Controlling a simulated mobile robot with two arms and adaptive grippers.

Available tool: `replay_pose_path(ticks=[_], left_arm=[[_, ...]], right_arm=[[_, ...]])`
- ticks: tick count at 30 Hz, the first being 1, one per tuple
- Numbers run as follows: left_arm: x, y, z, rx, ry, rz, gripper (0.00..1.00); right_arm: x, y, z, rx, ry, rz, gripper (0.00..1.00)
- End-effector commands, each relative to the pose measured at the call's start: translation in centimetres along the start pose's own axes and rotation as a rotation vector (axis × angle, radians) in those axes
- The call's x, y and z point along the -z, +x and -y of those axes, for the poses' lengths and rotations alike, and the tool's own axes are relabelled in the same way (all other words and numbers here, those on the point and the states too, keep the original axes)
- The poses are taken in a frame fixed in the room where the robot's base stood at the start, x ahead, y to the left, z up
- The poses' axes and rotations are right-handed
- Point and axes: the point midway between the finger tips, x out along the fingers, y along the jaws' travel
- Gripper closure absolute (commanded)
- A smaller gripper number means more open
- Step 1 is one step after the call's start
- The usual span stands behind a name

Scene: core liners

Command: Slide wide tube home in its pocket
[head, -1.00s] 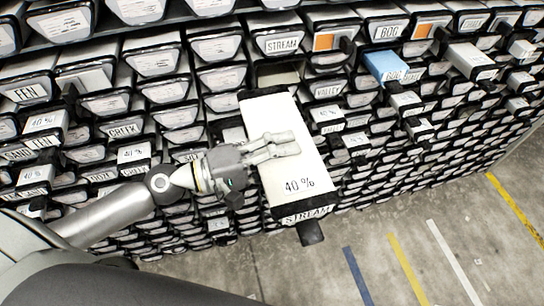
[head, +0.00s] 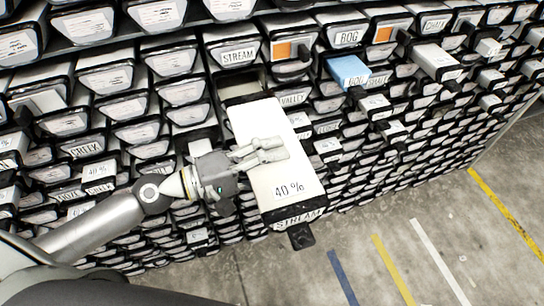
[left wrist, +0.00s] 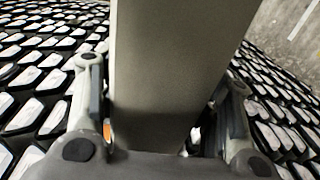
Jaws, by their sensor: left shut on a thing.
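The wide tube (head: 262,118) is a long white box with black end trim, marked "40 %" and "STREAM". It sticks out from the rack toward me, with a dark handle (head: 301,237) at its near end. Its far end is close below the open pocket (head: 238,84) under a "STREAM" label (head: 238,56); I cannot tell whether it has entered. My left gripper (head: 262,152) is shut on the tube, coming from its left side, with fingers across it. In the left wrist view the tube (left wrist: 180,70) stands between the two fingers. My right gripper is not in view.
The rack is packed with labelled drawers all around. A blue drawer (head: 348,72) and several white ones, such as one marked "40 %" at right (head: 437,60), stick out. Concrete floor (head: 400,240) with painted lines is open at lower right.

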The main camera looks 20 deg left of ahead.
Motion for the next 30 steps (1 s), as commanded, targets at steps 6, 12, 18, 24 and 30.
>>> replay_pose_path(ticks=[6, 12, 18, 24, 30], left_arm=[[1.7, 0.1, -0.2, -0.01, 0.009, -0.004, 1.0], [3.4, 0.1, -0.2, -0.01, 0.008, -0.005, 1.0], [4.8, 0.2, -0.3, -0.01, 0.007, -0.004, 1.0], [5.6, 0.2, -0.4, -0.01, 0.006, -0.004, 1.0], [5.9, 0.2, -0.5, -0.01, 0.006, -0.004, 1.0]], right_arm=[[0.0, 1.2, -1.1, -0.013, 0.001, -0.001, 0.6], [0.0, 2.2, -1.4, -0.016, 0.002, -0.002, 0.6], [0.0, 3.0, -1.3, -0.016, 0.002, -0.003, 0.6], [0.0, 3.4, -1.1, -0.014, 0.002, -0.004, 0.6], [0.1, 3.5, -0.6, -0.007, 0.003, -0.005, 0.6]])
